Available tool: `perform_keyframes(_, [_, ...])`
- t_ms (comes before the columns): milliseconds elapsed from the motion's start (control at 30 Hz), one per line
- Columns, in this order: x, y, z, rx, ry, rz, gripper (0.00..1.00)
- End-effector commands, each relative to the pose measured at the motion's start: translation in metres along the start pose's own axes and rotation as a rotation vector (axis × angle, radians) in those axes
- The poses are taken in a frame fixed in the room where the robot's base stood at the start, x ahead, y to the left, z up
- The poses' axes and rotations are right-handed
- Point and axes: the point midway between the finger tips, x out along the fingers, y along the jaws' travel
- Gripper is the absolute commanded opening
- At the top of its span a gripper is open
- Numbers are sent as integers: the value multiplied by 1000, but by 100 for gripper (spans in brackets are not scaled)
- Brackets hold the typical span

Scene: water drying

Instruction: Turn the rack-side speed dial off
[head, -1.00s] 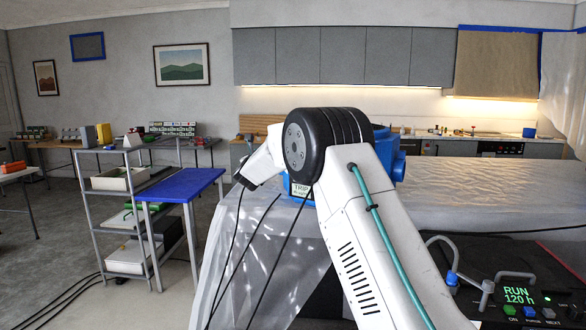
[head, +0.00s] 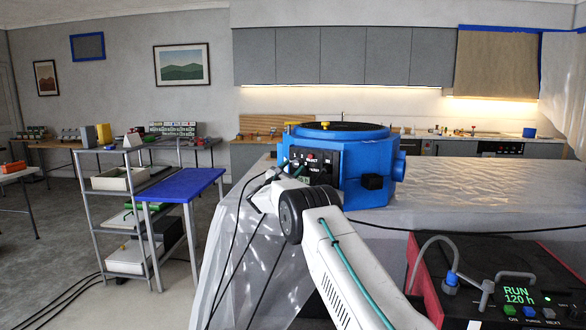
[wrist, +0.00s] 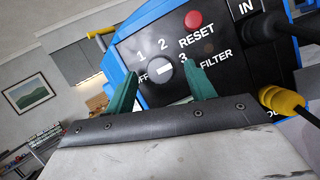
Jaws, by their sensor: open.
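The speed dial (wrist: 157,73) is a round pale knob on a black control panel (wrist: 220,62), with 1, 2, 3 and a partly hidden OFF printed around it. A short dark mark shows on its face; I cannot tell for sure which label it points to. In the head view the panel (head: 327,172) is on the left part of the blue round machine (head: 365,170). My gripper (wrist: 161,88) is open, its green fingers apart to the left and right of the dial in the picture. Contact is not visible. Part of OFF is hidden behind the left finger.
A red RESET button (wrist: 193,20) sits above the dial. A yellow-and-black plug (wrist: 284,101) juts out at right. The machine stands on a plastic-covered counter (head: 470,195). A red-and-black unit (head: 490,270) reads RUN 120 h. A blue-topped table (head: 185,184) and rack stand at left.

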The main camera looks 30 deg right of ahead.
Motion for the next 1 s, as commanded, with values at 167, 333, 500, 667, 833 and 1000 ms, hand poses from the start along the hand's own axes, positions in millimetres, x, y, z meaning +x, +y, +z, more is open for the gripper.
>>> perform_keyframes(167, [9,0,0,-1,0,1,54])
perform_keyframes(333, [9,0,0,-2,0,1,54])
perform_keyframes(500, [9,0,0,-2,0,1,18])
perform_keyframes(667, [9,0,0,-2,0,1,10])
perform_keyframes(833, [8,0,0,-19,1,9,10])
perform_keyframes(1000, [8,-1,0,-79,1,33,10])
